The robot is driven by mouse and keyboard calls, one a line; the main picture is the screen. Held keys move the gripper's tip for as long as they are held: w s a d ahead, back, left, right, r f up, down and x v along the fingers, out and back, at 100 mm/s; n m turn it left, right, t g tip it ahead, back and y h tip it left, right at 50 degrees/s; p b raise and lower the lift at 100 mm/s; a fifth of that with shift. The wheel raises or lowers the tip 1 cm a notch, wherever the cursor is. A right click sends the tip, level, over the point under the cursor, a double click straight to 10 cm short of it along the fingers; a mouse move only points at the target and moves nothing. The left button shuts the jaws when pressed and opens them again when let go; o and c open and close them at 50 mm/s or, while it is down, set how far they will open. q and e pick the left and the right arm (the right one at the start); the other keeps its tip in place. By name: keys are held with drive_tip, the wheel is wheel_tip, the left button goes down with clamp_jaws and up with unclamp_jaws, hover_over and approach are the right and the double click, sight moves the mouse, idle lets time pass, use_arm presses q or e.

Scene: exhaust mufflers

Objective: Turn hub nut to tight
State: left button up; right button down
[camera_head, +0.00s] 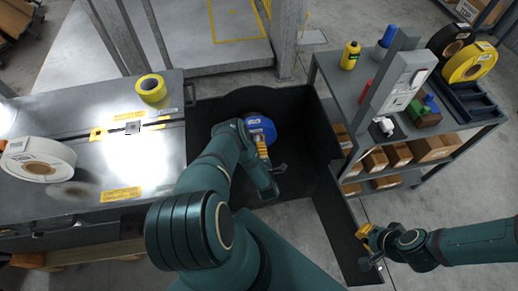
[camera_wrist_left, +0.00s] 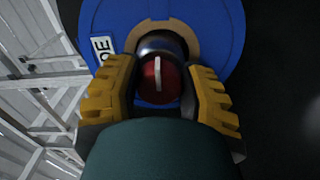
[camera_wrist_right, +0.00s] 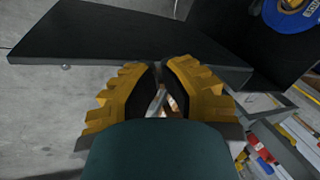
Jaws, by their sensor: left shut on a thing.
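The hub nut (camera_wrist_left: 150,85) is a red round knob with a white line, upright in the left wrist view. It sits at the centre of a blue reel (camera_wrist_left: 105,18), in front of a tan ring and a dark hub. My left gripper (camera_wrist_left: 158,80) is shut on the nut, with a yellow-padded finger on each side. In the head view the blue reel (camera_head: 262,128) stands beyond my left gripper (camera_head: 263,150), and the nut is hidden there. My right gripper (camera_head: 370,245) is at the lower right, away from the reel. Its fingertips (camera_wrist_right: 162,68) are together and hold nothing visible.
A grey bench (camera_head: 60,115) on the left carries yellow tape (camera_head: 151,88) and a white roll (camera_head: 38,160). A shelf cart (camera_head: 425,125) on the right holds bottles, boxes and yellow-black reels (camera_head: 468,62). A dark panel (camera_head: 335,215) stands between the reel and my right gripper.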

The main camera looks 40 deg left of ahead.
use_arm(q)
drive_tip(key=shift+a+r, duration=0.1)
drive_tip(key=shift+a, duration=0.05)
idle(0.3)
drive_tip(key=o, duration=1.2)
wheel_tip(320, 180, up, 10)
drive_tip(key=shift+w+a+r, duration=0.1)
drive_tip(key=shift+w, duration=0.05)
